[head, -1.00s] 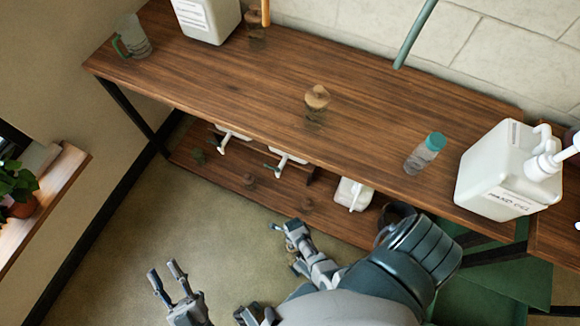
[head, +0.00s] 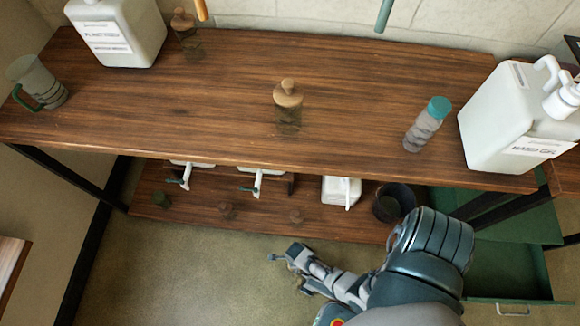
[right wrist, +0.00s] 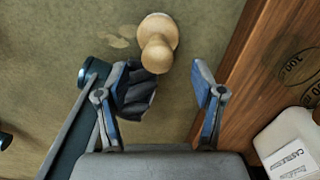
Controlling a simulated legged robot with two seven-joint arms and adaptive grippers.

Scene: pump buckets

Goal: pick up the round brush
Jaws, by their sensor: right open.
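A pale wooden round piece with a knob (right wrist: 157,42), which looks like the round brush, shows in the right wrist view against the floor. It is just beyond and between the tips of my right gripper (right wrist: 160,68). That gripper is open, with nothing between its fingers that I can tell is held. No bristles show. In the head view my right gripper (head: 287,259) is low, in front of the lower shelf, and I cannot make out the brush near it. My left gripper is not in view.
The wooden table (head: 220,85) holds a wooden-topped clear jar (head: 288,97), a teal-capped bottle (head: 427,124), white jugs (head: 115,30) (head: 520,115) and a mug (head: 38,82). Its lower shelf (head: 165,222) holds several containers and a dark bucket (head: 393,203). A green drawer (head: 505,272) is at the right.

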